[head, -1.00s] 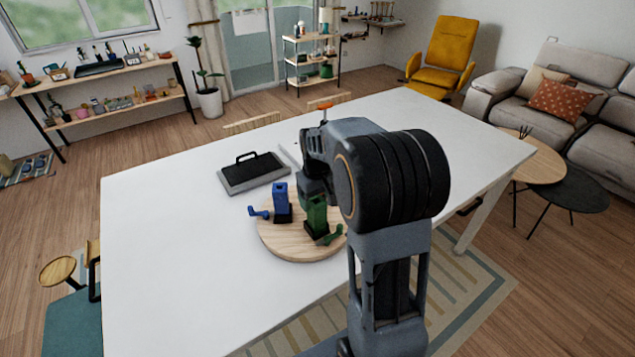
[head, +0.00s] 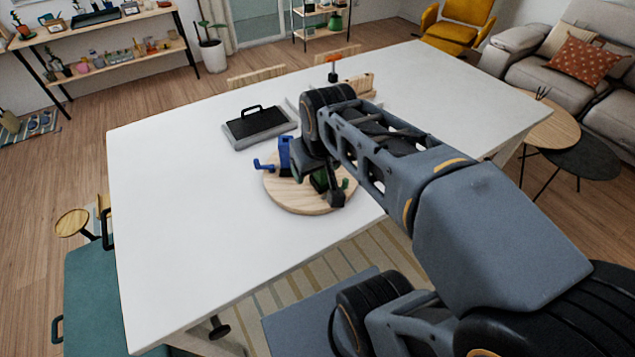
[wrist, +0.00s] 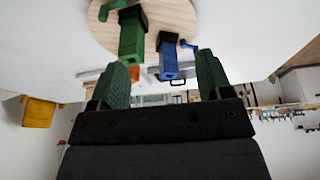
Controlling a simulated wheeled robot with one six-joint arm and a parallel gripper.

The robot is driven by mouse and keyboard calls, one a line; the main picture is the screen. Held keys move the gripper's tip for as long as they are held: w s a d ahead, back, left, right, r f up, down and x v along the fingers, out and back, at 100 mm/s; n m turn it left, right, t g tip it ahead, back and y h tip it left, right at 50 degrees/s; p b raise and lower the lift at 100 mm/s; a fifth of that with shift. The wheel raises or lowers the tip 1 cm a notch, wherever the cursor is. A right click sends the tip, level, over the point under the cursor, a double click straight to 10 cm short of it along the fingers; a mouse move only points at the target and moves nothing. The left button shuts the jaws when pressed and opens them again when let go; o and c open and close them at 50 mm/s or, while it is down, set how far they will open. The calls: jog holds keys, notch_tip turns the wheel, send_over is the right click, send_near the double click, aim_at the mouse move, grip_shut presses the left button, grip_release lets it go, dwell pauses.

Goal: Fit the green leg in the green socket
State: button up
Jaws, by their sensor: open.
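The green leg (head: 320,180), a square post, stands upright in a dark socket with a green lever (head: 345,184) on the round wooden board (head: 308,205); I cannot tell how deep it sits. In the head view my gripper (head: 322,184) is at the green post and hides much of it. In the wrist view my gripper (wrist: 163,80) is open, with green finger pads. The green leg (wrist: 132,36) shows beyond and between the fingertips, nearer the left one, with no clear contact. Nothing is visibly held.
A blue post (head: 285,155) with a blue lever (head: 263,166) stands close on the board's left. A black-topped grey case (head: 259,127) with a handle lies behind. An orange-topped item (head: 332,66) and a wooden piece (head: 356,86) are at the back. The white table's left side (head: 180,230) is clear.

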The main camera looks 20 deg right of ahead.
jog(key=shift+t, duration=0.5)
jog(key=s, duration=0.1)
jog(key=s+a+f, duration=0.1)
jog(key=s, duration=0.2)
jog(key=shift+a+f, duration=0.2)
jog(key=shift+f, duration=0.15)
